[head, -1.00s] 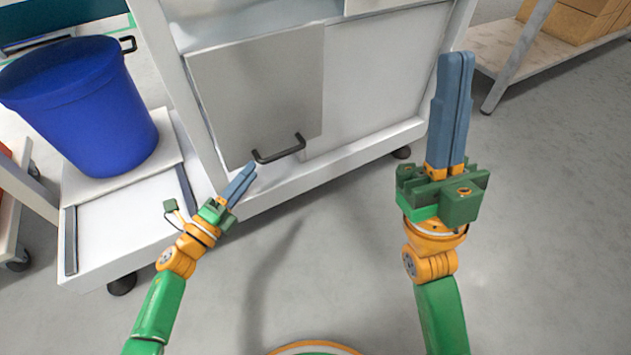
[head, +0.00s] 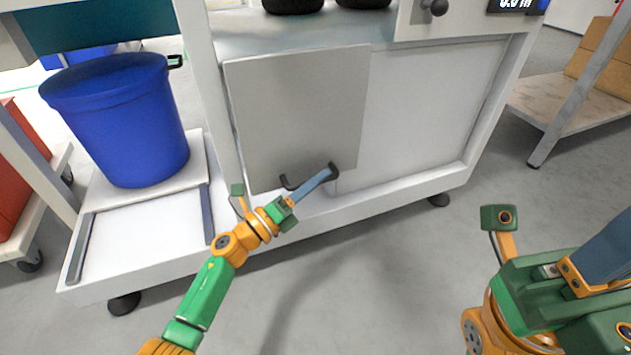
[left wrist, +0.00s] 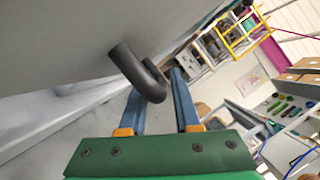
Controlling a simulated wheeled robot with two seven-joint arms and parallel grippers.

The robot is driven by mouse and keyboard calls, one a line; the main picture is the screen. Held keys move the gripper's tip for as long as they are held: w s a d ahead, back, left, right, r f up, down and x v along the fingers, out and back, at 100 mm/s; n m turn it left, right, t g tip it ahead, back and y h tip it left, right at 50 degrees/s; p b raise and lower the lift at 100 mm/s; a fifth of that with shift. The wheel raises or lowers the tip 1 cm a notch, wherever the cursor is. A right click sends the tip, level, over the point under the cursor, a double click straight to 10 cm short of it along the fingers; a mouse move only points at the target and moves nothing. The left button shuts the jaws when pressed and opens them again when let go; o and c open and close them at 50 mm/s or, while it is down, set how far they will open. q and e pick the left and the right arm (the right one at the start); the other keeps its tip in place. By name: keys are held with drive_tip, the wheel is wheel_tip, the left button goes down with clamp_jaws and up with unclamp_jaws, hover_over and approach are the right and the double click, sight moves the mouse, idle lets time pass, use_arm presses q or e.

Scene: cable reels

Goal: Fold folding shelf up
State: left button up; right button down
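The folding shelf (head: 300,110) is a flat grey panel hanging down against the white cart's front. Its black handle (head: 290,184) is near its lower edge. My left gripper (head: 325,174) is at the handle's right part. In the left wrist view the blue fingers (left wrist: 160,92) stand apart, and the curved handle (left wrist: 138,72) lies at the gap between them. I cannot tell whether they touch it. The panel's underside fills the upper left there. My right gripper (head: 605,255) is at the right edge, with its fingertips cut off by the frame.
A blue bin (head: 120,125) stands on the cart's lower white platform (head: 150,245) at left. A drawer with a round knob (head: 437,8) is at the top. A side table with cardboard boxes (head: 600,55) is at right. The floor (head: 400,280) in front is clear.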

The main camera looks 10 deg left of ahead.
use_arm(q)
clamp_jaws()
idle(1.2)
